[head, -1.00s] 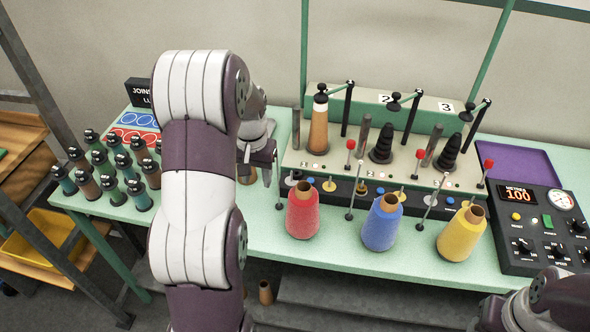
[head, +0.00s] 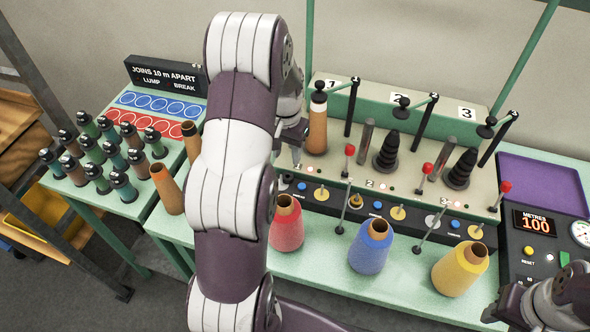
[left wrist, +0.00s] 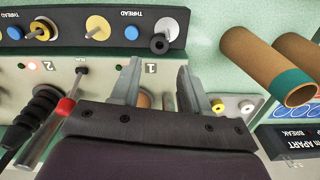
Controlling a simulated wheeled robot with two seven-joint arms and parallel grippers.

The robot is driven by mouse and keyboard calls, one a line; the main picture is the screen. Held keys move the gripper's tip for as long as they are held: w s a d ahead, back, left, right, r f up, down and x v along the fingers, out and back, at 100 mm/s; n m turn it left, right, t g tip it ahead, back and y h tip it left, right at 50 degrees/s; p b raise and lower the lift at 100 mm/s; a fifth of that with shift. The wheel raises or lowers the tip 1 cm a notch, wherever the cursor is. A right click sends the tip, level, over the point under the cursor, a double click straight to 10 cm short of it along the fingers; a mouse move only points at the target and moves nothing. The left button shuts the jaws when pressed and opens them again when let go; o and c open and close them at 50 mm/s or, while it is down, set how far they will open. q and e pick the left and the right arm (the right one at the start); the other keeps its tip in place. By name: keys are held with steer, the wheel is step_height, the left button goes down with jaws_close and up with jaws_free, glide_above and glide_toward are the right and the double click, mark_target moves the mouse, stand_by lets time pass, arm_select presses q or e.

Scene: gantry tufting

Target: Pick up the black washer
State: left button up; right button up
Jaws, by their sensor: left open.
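The black washer (left wrist: 159,43) is a small dark ring around a peg at the end of the dark thread panel in the left wrist view. I cannot make it out in the head view, where my left arm covers that end of the panel. My left gripper (left wrist: 157,82) is open, its two grey fingers spread and pointing toward the panel. The washer lies beyond the fingertips, roughly in line with the gap, apart from both. In the head view my left gripper (head: 296,155) is partly hidden by its arm, near station 1. My right arm shows at the lower right; its jaws do not.
A tan cone (head: 317,125) stands at station 1, close to my left gripper. Red (head: 287,228), blue (head: 371,248) and yellow (head: 460,269) cones stand in front of the panel. Brown tubes (head: 166,189) and several dark-capped bobbins (head: 92,150) are at left.

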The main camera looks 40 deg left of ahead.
mark_target(287, 173)
arm_select(q)
steer(key=shift+s+a+f, duration=0.1)
steer(key=shift+s+f, duration=0.25)
steer(key=shift+f, duration=0.25)
steer(key=shift+s+a+f, duration=0.1)
steer(key=shift+s+f, duration=0.25)
steer(key=shift+f, duration=0.25)
steer(key=f, duration=0.1)
steer(key=f+p, duration=0.1)
steer(key=f, duration=0.1)
steer(key=w+f+p, duration=0.1)
steer(key=f, duration=0.1)
steer(key=shift+d+f, duration=0.25)
steer(key=shift+d, duration=0.1)
steer(key=shift+f, duration=0.2)
steer(key=shift+s+a, duration=0.1)
steer(key=shift+s, duration=0.1)
steer(key=shift+w, duration=0.1)
jaws_close()
arm_select(e)
steer(key=r, duration=0.2)
steer(key=shift+s+r, duration=0.35)
steer(key=shift+s, duration=0.05)
